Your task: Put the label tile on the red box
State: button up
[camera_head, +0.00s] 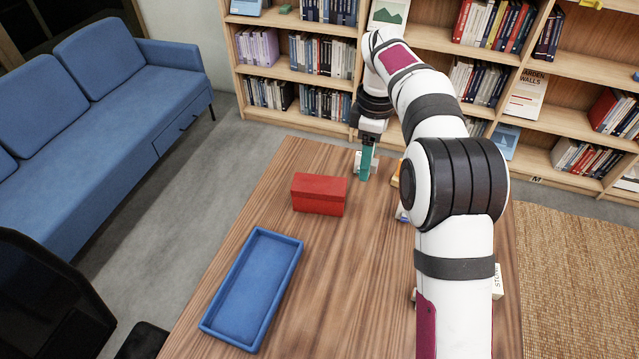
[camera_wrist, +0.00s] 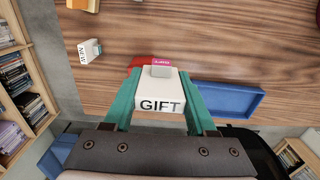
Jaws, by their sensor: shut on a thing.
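The red box (camera_head: 320,194) sits on the wooden table, left of my gripper (camera_head: 366,170) in the head view. A sliver of red (camera_wrist: 136,62) shows behind the held tile in the wrist view. My gripper (camera_wrist: 160,76) has its teal fingers shut on a white label tile (camera_wrist: 155,88) reading GIFT. A small grey piece with a pink top (camera_wrist: 161,67) shows at the tile's far edge. In the head view only a bit of white shows beside the fingers, and I cannot tell its height above the table. The tile is apart from the box in the head view.
A blue tray (camera_head: 205,326) lies at the table's front left. A white tile reading NEW (camera_wrist: 85,51) lies on the table. Another lettered tile (camera_head: 497,282) and an orange item (camera_head: 397,174) are partly hidden by my arm. Table around the red box is clear.

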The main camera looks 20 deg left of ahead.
jog(key=a+f, duration=0.2)
jog(key=a, duration=0.1)
jog(key=a+f, duration=0.2)
jog(key=a, duration=0.2)
jog(key=a+f, duration=0.2)
jog(key=a, duration=0.2)
jog(key=shift+f, duration=0.2)
jog(key=shift+a+f, duration=0.15)
jog(key=shift+f, duration=0.95)
jog(key=shift+a+f, duration=0.15)
jog(key=shift+f, duration=0.95)
jog(key=o, duration=1.4)
jog(key=shift+f, duration=0.1)
